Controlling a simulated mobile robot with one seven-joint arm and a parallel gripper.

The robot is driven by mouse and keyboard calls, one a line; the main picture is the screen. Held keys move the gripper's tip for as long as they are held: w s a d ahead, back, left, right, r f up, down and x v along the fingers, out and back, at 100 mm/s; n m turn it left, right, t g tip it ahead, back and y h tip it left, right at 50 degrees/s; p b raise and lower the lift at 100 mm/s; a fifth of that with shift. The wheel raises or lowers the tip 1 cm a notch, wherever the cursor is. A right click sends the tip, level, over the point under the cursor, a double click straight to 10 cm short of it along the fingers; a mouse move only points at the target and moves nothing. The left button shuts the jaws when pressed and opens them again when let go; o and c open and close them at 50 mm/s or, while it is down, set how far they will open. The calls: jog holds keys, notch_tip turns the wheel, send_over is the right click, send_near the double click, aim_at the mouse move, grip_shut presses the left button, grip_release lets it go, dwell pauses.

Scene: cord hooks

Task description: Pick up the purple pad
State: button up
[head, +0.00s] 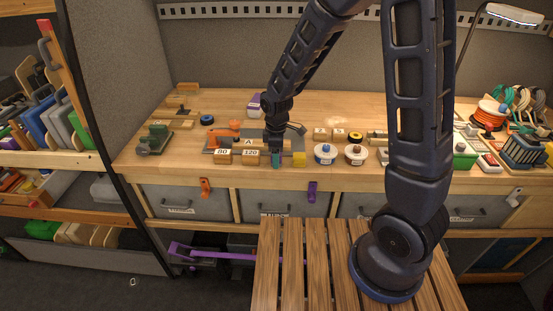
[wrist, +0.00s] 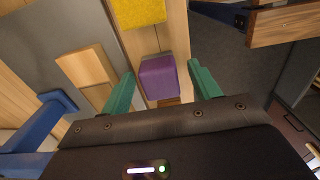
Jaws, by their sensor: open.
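The purple pad (wrist: 158,78) is a small block on the wooden tabletop, close to the table's front edge. In the wrist view it lies between the two green fingers of my gripper (wrist: 162,84), with a gap on either side. My gripper is open and nothing is held. In the head view my gripper (head: 276,159) points down at the front of the bench, and I cannot make out the purple pad behind it. Whether the fingertips are down at the pad's height is hard to tell.
A yellow pad (wrist: 138,10) lies beside the purple one; in the head view it is just right of my gripper (head: 299,159). Blocks marked 80 (head: 223,157) and 120 (head: 250,157) stand to the left. Two round white jars (head: 325,154) stand to the right.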

jog(key=c, duration=1.1)
jog(key=shift+o, duration=0.2)
